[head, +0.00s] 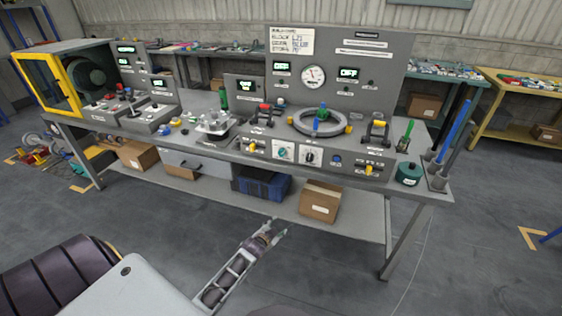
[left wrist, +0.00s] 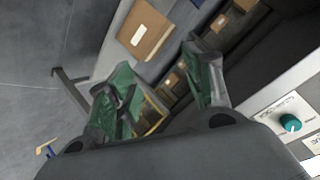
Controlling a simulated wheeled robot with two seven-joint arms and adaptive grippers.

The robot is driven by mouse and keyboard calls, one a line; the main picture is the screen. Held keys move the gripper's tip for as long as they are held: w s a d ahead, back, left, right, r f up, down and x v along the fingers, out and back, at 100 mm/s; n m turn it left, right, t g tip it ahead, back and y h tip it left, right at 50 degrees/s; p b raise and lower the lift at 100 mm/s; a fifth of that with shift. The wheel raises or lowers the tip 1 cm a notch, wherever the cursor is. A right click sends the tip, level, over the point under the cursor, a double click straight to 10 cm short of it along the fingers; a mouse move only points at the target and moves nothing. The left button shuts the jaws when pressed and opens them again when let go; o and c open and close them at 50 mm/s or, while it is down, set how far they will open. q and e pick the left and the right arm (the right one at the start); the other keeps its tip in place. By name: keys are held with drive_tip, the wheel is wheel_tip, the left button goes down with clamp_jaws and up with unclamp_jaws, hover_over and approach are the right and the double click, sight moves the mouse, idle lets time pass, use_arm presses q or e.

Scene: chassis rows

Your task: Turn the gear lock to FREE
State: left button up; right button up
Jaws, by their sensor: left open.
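The bench's front panel carries a teal knob (head: 282,152), a black knob (head: 310,156) and two yellow levers, one at the left (head: 249,148) and one at the right (head: 369,170). The labels are too small to read, so I cannot tell which control is the gear lock. A grey ring (head: 297,122) with yellow parts lies on the bench above the panel. My left gripper (head: 276,228) is open and empty, in front of and below the panel. In the left wrist view its fingers (left wrist: 158,75) are spread, and a teal knob (left wrist: 290,123) shows at the right.
The lower shelf holds a cardboard box (head: 320,203) and a blue crate (head: 262,184). A yellow-framed machine (head: 45,82) stands at the left end. Blue and green rods stand at the right end. The floor before the bench is mostly clear.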

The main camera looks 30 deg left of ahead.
sight(281, 154)
use_arm(q)
drive_tip(key=w+a+r+t+y+b, duration=0.1)
drive_tip(key=a+r+t+b, duration=0.1)
drive_tip(key=r, duration=0.6)
drive_tip(key=w+a+r+m+t+b, duration=0.1)
drive_tip(key=r+b, duration=0.3)
drive_tip(key=r, duration=0.4)
drive_tip(key=w+a+r+t+y+b, duration=0.1)
drive_tip(key=w+a+r+t+b, duration=0.1)
drive_tip(key=r, duration=0.6)
drive_tip(key=shift+w+a+m+t+y+b, duration=0.3)
drive_tip(key=shift+w+a+m+t+b, duration=0.1)
drive_tip(key=shift+w+b, duration=0.25)
use_arm(e)
drive_tip(key=w+a, duration=0.1)
drive_tip(key=w, duration=0.4)
drive_tip(key=shift+w+a+f, duration=0.15)
drive_tip(key=shift+w+a, duration=0.15)
drive_tip(key=shift+w, duration=0.1)
use_arm(q)
drive_tip(key=shift+w, duration=0.25)
